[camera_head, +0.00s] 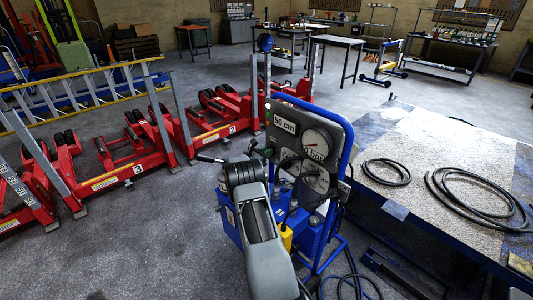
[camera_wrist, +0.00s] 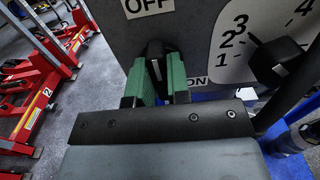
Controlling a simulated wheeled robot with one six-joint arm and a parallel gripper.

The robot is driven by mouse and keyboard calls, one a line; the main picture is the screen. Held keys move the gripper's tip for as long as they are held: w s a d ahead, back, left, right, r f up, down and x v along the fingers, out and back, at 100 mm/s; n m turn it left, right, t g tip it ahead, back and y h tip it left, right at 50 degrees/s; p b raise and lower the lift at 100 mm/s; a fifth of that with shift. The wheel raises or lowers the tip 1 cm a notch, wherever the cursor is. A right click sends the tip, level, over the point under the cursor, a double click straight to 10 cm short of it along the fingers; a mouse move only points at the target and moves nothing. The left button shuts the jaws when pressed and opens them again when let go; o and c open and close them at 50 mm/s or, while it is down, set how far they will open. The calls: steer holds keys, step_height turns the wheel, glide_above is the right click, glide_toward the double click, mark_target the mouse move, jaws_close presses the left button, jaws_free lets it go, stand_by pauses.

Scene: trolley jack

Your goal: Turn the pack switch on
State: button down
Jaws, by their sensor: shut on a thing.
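The pack switch is a black knob (camera_wrist: 154,50) on the dark grey panel (camera_wrist: 205,28) in the wrist view. The OFF label (camera_wrist: 148,6) is above it, and the ON label (camera_wrist: 200,81) is partly hidden at its lower right. My gripper (camera_wrist: 158,78) has green finger pads on both sides of the knob and is shut on it. A short white mark shows on the knob between the pads. In the head view the panel (camera_head: 285,125) stands in a blue frame with a round gauge (camera_head: 316,143); my arm hides the switch there.
A second black knob (camera_wrist: 277,62) on a dial numbered 1 to 4 sits close to the right of my gripper. A table with coiled black hoses (camera_head: 478,195) stands right of the pack. Red jacks (camera_head: 130,160) stand to the left. Hoses hang below the frame.

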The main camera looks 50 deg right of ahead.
steer(key=shift+f+b, duration=0.1)
steer(key=shift+b, duration=0.35)
steer(key=m+b, duration=0.6)
steer(key=b, duration=0.3)
steer(key=m+b, duration=0.6)
steer(key=b, duration=0.3)
steer(key=m+b, duration=0.6)
steer(key=b, duration=0.3)
steer(key=shift+s+f+b, duration=0.35)
steer(key=shift+s+f, duration=0.05)
steer(key=shift+r, duration=0.1)
steer(key=c, duration=1.1)
jaws_free()
steer(key=shift+a, duration=0.1)
